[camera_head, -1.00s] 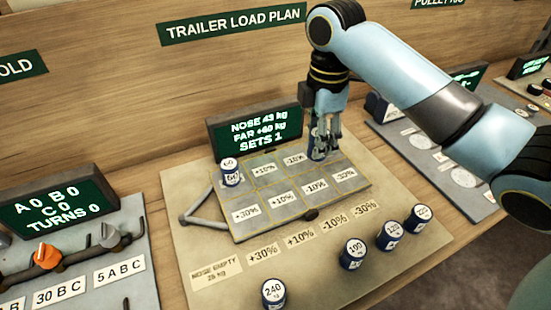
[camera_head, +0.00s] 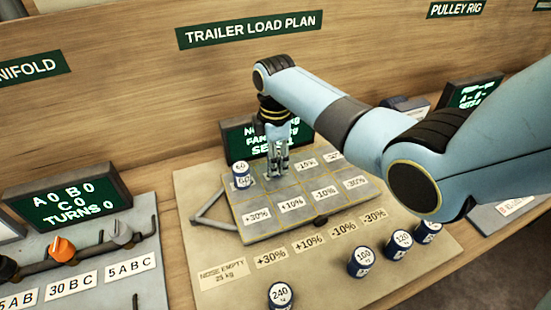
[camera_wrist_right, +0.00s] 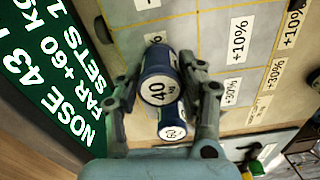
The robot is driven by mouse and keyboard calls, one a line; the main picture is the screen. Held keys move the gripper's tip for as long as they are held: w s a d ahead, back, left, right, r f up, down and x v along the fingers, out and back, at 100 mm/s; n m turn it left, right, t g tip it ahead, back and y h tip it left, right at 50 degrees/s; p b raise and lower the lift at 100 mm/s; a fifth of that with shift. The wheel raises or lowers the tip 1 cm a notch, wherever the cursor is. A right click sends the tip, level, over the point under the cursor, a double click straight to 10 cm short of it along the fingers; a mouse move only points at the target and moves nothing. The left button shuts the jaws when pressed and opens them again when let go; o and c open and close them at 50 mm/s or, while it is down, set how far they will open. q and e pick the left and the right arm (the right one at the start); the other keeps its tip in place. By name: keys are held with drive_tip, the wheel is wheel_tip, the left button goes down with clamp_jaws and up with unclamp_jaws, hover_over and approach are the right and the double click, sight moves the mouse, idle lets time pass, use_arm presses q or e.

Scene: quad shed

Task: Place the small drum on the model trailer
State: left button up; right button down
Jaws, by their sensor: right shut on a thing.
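The small drum (camera_wrist_right: 157,90), dark blue with a white top marked 40, is between the fingers of my right gripper (camera_wrist_right: 160,95) in the right wrist view. In the head view the right gripper (camera_head: 277,170) is at the back row of the model trailer (camera_head: 236,226), just right of a blue 60 drum (camera_head: 241,176). The fingers mostly hide the small drum there; I cannot tell whether it touches the bed. The 60 drum stands on the trailer's back left cell and also shows beside the small drum in the right wrist view (camera_wrist_right: 172,126). My left gripper is not in view.
A display (camera_head: 236,140) behind the trailer is partly covered by my right arm. Blue drums stand in front: a 240 drum (camera_head: 281,296), a 100 drum (camera_head: 361,263) and a 120 drum (camera_head: 398,244). The front row of trailer cells is clear. A valve panel (camera_head: 120,262) is at left.

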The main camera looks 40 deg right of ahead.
drive_tip(key=shift+f, duration=0.3)
drive_tip(key=c, duration=0.8)
unclamp_jaws()
drive_tip(key=shift+f, duration=0.1)
wheel_tip(320, 180, up, 12)
